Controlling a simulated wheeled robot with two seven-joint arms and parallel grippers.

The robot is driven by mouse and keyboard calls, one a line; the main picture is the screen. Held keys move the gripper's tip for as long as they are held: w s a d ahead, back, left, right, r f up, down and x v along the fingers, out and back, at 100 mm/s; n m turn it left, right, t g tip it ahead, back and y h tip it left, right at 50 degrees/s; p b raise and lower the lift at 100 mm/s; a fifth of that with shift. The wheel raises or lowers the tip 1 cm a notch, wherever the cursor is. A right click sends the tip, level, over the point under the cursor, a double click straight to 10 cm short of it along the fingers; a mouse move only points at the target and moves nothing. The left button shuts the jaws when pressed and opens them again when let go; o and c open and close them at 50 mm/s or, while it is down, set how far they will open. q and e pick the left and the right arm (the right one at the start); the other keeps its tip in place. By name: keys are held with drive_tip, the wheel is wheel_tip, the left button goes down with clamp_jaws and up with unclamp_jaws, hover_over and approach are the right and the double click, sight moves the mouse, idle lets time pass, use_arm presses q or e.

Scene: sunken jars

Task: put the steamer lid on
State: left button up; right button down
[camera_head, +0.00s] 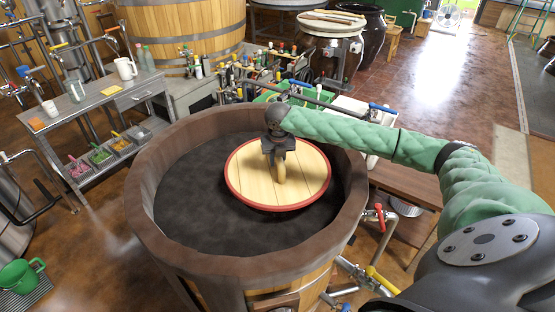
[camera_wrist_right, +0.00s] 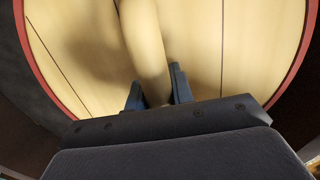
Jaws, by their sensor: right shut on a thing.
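The steamer lid (camera_head: 248,180) is a round pale wooden disc with a red rim and a raised wooden handle (camera_head: 281,172). It is over the right part of the large round wooden steamer vat (camera_head: 150,190), which has a thick brown rim and a dark inside. My right gripper (camera_head: 278,156) is shut on the lid's handle from above. In the right wrist view the two fingers (camera_wrist_right: 158,92) stand on either side of the handle (camera_wrist_right: 146,45), with the lid's planks and red rim behind. The exact height of the lid against the vat rim is hard to tell. My left gripper is not in view.
Pipes with a red-handled valve (camera_head: 380,214) and a yellow-handled valve (camera_head: 382,280) stand at the vat's right side. A metal workbench (camera_head: 95,100) with a white jug is at the left. A crowded bottle bench (camera_head: 240,90) and a wooden barrel (camera_head: 185,35) stand behind. Open floor lies at the far right.

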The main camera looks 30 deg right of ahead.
drive_tip(key=shift+f+b, duration=0.45)
drive_tip(key=shift+f, duration=0.5)
wheel_tip(320, 180, down, 3)
drive_tip(key=shift+r, duration=0.1)
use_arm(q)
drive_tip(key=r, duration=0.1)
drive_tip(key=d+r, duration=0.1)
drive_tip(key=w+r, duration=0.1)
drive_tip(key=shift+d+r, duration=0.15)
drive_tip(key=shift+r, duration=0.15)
use_arm(e)
drive_tip(key=shift+f, duration=0.75)
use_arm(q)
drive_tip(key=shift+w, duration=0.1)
use_arm(e)
drive_tip(key=shift+f, duration=0.45)
drive_tip(key=c, duration=1.1)
unclamp_jaws()
use_arm(q)
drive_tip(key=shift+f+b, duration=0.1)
drive_tip(key=shift+b, duration=0.2)
